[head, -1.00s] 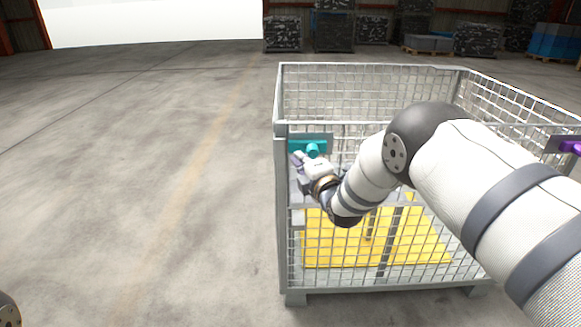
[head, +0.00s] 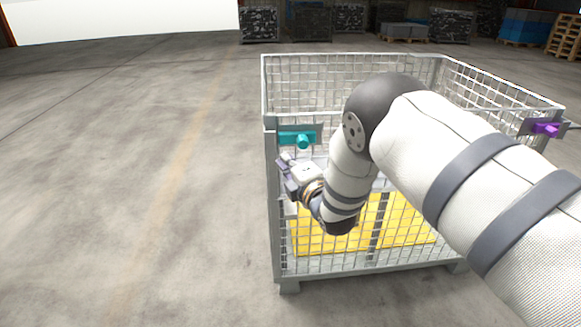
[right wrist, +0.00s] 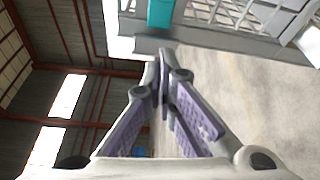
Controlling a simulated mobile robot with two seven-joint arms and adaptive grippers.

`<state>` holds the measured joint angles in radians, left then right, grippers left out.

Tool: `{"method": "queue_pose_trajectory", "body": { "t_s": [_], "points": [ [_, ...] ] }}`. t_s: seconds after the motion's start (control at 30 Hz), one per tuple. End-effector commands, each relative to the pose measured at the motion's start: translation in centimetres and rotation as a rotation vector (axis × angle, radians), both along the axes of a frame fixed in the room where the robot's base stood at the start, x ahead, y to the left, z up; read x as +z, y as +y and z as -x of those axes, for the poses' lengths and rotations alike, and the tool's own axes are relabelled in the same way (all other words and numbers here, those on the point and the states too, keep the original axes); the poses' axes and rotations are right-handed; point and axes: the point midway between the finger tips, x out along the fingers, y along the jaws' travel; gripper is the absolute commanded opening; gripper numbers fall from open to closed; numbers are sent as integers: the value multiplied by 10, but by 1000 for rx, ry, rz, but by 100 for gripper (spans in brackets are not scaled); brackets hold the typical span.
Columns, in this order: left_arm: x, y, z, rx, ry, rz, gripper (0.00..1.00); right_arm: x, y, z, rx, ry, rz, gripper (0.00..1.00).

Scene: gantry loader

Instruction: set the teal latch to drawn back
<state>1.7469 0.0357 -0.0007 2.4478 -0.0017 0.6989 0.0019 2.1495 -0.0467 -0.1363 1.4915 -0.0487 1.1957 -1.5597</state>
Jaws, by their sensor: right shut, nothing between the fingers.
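The teal latch (head: 303,141) sits at the upper left corner of the cage's front, with a round knob facing me. Part of it also shows at the top of the right wrist view (right wrist: 160,14). My right gripper (head: 283,163) is just below the latch and apart from it, in front of the cage's left post. In the right wrist view its fingers (right wrist: 163,62) meet at the tips with nothing between them. My left gripper is not in view.
The wire mesh cage (head: 345,268) stands on the concrete floor with a yellow panel (head: 405,222) inside. A purple latch (head: 546,129) is at its right corner. Floor to the left is clear. Stacked loads stand far behind.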

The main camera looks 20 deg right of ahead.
Motion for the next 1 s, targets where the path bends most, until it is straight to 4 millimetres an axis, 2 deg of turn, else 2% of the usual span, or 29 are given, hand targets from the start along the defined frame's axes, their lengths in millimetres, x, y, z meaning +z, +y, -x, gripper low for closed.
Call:
{"method": "queue_pose_trajectory", "body": {
  "t_s": [0.1, 0.23, 0.77, 0.87, 0.97, 1.0],
  "points": [
    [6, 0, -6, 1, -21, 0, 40, 4, 0, 22, 2, -2, 2, 0],
    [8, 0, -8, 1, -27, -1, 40, 2, -1, 36, 3, 1, 1, 0],
    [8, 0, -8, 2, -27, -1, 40, -1, -1, 41, 2, 5, -2, 0],
    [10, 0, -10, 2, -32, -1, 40, -24, -4, 55, -18, 82, -67, 0],
    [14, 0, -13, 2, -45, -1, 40, -83, -11, 102, -98, 294, -261, 0],
    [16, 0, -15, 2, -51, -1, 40, -110, -14, 131, -153, 399, -360, 0]
  ]
}}
